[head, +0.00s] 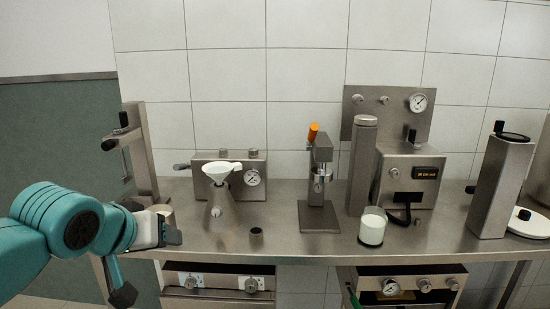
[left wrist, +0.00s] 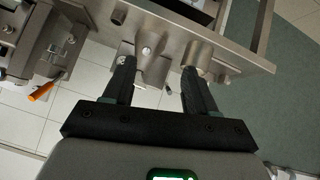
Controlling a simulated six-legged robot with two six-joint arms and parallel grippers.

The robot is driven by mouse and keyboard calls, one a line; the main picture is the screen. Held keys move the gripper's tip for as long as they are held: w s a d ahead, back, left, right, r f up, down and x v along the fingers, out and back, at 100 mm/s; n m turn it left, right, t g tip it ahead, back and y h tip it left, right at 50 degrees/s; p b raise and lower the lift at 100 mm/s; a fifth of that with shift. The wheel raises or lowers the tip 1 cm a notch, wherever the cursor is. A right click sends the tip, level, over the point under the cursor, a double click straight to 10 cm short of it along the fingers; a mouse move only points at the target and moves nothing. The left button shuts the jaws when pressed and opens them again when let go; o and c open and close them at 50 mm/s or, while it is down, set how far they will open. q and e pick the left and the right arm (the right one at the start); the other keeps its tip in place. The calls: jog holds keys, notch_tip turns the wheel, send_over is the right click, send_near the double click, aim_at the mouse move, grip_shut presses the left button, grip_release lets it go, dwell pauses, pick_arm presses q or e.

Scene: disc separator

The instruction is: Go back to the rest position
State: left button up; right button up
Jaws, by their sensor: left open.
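My left arm comes in from the left in the head view. Its teal and grey gripper (head: 148,266) is at the front left edge of the steel bench (head: 285,240), with its two dark fingers spread apart. In the left wrist view, the same gripper (left wrist: 158,67) shows its fingers open with nothing held between them. Steel bench equipment shows beyond the fingertips. My right gripper does not show in either view.
A conical steel vessel (head: 222,214) with a white funnel (head: 221,170) stands right of my gripper. A press with an orange handle (head: 313,132), a white-filled glass (head: 372,228) and a gauge box (head: 412,179) stand farther right. A steel clamp stand (head: 141,150) is behind my gripper.

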pick_arm(q)
jog(key=s+d+f+m+g+h+p, duration=0.1)
jog(key=s+d+f+g+p, duration=0.2)
jog(key=f, duration=1.2)
jog(key=d+f+g+h+p, duration=0.15)
jog(key=d+f+p, duration=0.25)
jog(key=f, duration=1)
jog(key=s+f+g+p, duration=0.1)
jog(key=s+f+g, duration=0.1)
jog(key=s+f, duration=0.4)
jog(key=s+d+f+n+g+p, duration=0.1)
jog(key=s+f, duration=0.6)
jog(key=s, duration=0.7)
jog(key=shift+s+d+n+g+p, duration=0.3)
jog(key=shift+g+p, duration=0.5)
jog(key=shift+g, duration=0.05)
